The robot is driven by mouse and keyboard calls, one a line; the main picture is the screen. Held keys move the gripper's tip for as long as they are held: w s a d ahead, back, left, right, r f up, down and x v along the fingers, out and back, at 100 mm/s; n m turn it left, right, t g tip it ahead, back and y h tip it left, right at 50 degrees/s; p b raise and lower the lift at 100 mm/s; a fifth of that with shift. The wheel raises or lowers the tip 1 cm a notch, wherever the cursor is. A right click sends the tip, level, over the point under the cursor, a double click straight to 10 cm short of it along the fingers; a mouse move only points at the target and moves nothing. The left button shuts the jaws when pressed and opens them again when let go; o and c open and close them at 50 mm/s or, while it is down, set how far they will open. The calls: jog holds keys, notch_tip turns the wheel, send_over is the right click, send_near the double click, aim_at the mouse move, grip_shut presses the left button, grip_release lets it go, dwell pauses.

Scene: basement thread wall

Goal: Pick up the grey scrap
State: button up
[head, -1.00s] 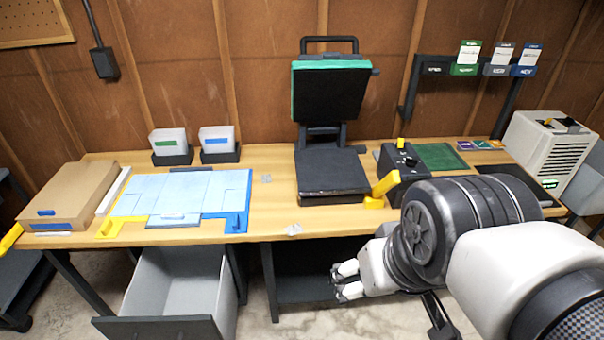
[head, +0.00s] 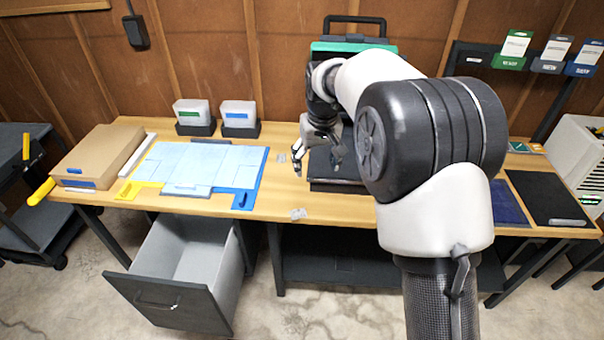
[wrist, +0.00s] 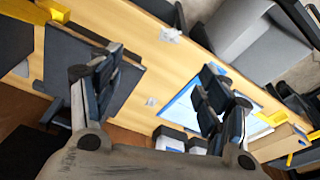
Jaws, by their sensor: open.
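Two small grey scraps lie on the wooden bench. One scrap (head: 298,214) is near the front edge; the other scrap (head: 281,158) lies further back, between the light-blue mat and the press. Both show in the wrist view, the front scrap (wrist: 170,36) at the top and the back scrap (wrist: 151,101) near the middle. My gripper (head: 317,168) is open and empty, above the bench at the left side of the press, to the right of the back scrap. In the wrist view its spread fingers (wrist: 158,75) frame the bench and the back scrap, apart from it.
The press (head: 340,187) stands just right of my gripper, partly hidden by my arm. The light-blue mat (head: 195,165) with yellow and blue corners lies to the left. An open grey drawer (head: 190,260) juts out below the bench. Two labelled bins (head: 238,114) stand behind.

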send_near(298, 211)
jog(key=f+b, duration=0.1)
jog(key=w+f+b, duration=0.1)
jog(key=b, duration=0.1)
jog(key=shift+w+a+f+n+g, duration=0.1)
jog(key=shift+a+f+n+g, duration=0.1)
jog(key=shift+n+g, duration=0.2)
jog(key=shift+w+f+b, duration=0.15)
jog(key=shift+f+b, duration=0.4)
jog(key=shift+f, duration=0.95)
jog(key=shift+w+f+b, duration=0.15)
jog(key=shift+f+b, duration=0.4)
jog(key=shift+f, duration=0.95)
jog(key=shift+r, duration=0.1)
jog(key=c, duration=0.8)
